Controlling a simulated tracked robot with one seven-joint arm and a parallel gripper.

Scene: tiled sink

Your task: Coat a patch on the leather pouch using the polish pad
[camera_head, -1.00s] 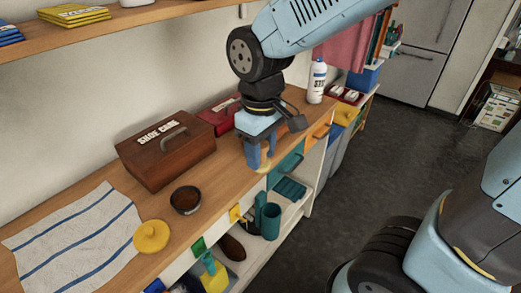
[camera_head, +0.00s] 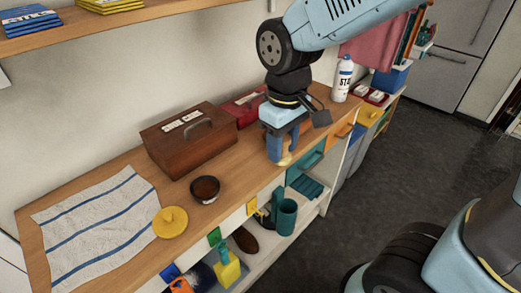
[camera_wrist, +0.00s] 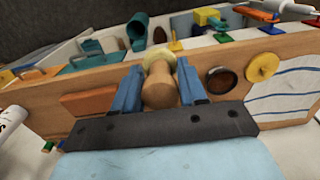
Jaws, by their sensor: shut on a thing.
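My gripper (camera_head: 284,152) is shut on the polish pad, upright over the front part of the wooden counter. The pad has a round wooden knob (camera_wrist: 159,88) between the blue fingers and a pale cream head (camera_wrist: 160,60); the cream bottom (camera_head: 286,160) shows below the fingertips in the head view. A flat orange-brown rectangle (camera_wrist: 90,103), which looks like the leather pouch, lies on the counter left of the gripper in the wrist view, apart from the pad. A dark round tin (camera_head: 205,188) with brown content stands open.
A yellow lid with a knob (camera_head: 170,222) lies beside the tin, near a striped towel (camera_head: 95,225). A brown shoe care box (camera_head: 188,145) and a red box (camera_head: 245,107) stand at the back. A white bottle (camera_head: 342,80) stands farther right. Shelves below hold several items.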

